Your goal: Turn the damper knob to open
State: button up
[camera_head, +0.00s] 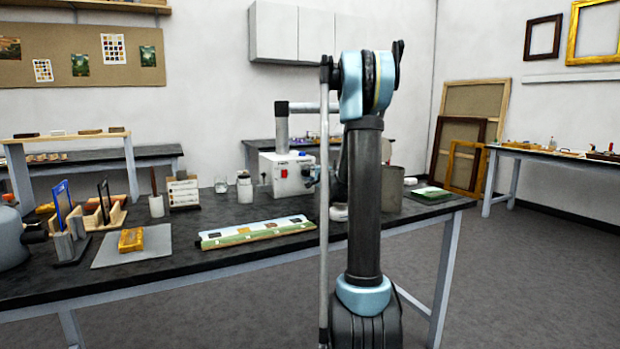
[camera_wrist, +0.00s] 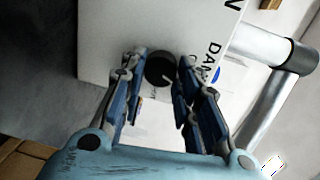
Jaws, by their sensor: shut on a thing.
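The damper knob (camera_wrist: 159,66) is a round black dial with a thin white pointer mark, on the face of a white box (camera_wrist: 100,45). In the wrist view, my gripper (camera_wrist: 158,75) has one finger on each side of the knob and is shut on it. Printed letters starting "DA" and a blue dot lie beside the right finger, which partly covers the lettering. In the head view the white box (camera_head: 280,176) stands on the dark bench with a red switch on its front. My arm hides its right side, the knob and most of the gripper.
A grey duct pipe (camera_head: 282,125) rises from the box and bends right. A jar (camera_head: 244,188) stands left of the box, and a grey cylinder (camera_head: 391,188) stands to the right.

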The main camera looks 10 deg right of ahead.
jog(key=n, duration=0.4)
jog(key=shift+a+h, duration=0.1)
jog(key=shift+h, duration=0.2)
jog(key=shift+n, duration=0.4)
jog(key=o, duration=1.1)
jog(key=shift+c, duration=0.2)
jog(key=v, duration=1.2)
jog(key=shift+w+f, duration=0.1)
